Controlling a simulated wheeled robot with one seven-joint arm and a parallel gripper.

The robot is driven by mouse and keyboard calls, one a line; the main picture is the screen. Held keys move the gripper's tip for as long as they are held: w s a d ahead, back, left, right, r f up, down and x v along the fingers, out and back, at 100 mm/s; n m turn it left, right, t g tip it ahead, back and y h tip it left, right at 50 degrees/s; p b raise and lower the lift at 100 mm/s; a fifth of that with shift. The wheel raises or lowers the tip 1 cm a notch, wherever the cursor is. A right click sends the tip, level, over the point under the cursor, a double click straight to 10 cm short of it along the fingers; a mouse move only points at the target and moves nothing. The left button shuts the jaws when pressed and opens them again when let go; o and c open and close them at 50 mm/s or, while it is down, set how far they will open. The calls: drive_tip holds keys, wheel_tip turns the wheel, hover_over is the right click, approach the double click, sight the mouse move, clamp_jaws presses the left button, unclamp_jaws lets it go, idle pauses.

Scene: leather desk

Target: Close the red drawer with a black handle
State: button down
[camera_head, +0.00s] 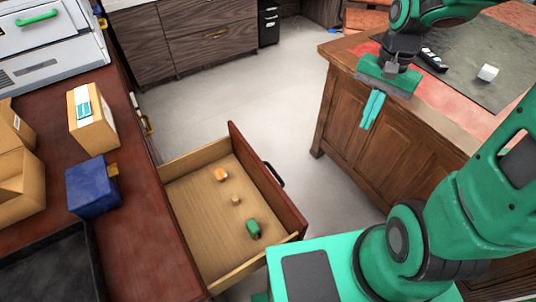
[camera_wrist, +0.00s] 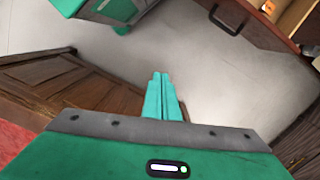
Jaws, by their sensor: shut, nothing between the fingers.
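The red drawer (camera_head: 279,201) stands pulled out from the dark red counter at the left in the head view. Its black handle (camera_head: 274,175) is on the outer side of its front panel. In the wrist view the drawer front (camera_wrist: 258,18) and its handle (camera_wrist: 228,20) show at the top right. My gripper (camera_head: 372,110) is shut and empty, with teal fingers pointing down beside the wooden desk. It is well apart from the drawer, up and to the right of it in the head view. The fingers (camera_wrist: 163,95) also show together in the wrist view.
The drawer holds several small items, among them a green one (camera_head: 253,229) and an orange one (camera_head: 221,174). The wooden desk (camera_head: 345,115) with a leather top stands at the right. Boxes (camera_head: 92,118) sit on the counter. Grey floor (camera_head: 214,95) lies clear between.

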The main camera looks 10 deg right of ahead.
drive_tip(key=w+a+f+m+y, duration=0.1)
drive_tip(key=w+a+f, duration=0.25)
drive_tip(key=a, duration=0.25)
drive_tip(key=w+a+f+m+g+y, duration=0.1)
drive_tip(key=w+a+f+m, duration=0.1)
drive_tip(key=w+a+f, duration=0.3)
drive_tip(key=w+a+f+m+y, duration=0.1)
drive_tip(key=a+f, duration=0.1)
drive_tip(key=a, duration=0.4)
drive_tip(key=a+f, duration=0.2)
drive_tip(key=f, duration=0.1)
drive_tip(key=s+a+f, duration=0.1)
drive_tip(key=a+f, duration=0.1)
drive_tip(key=f, duration=0.1)
drive_tip(key=a+f, duration=0.2)
drive_tip(key=f, duration=0.1)
drive_tip(key=shift+s+f, duration=0.15)
drive_tip(key=shift+s, duration=0.25)
drive_tip(key=shift+s+a, duration=0.35)
drive_tip(key=shift+a, duration=0.5)
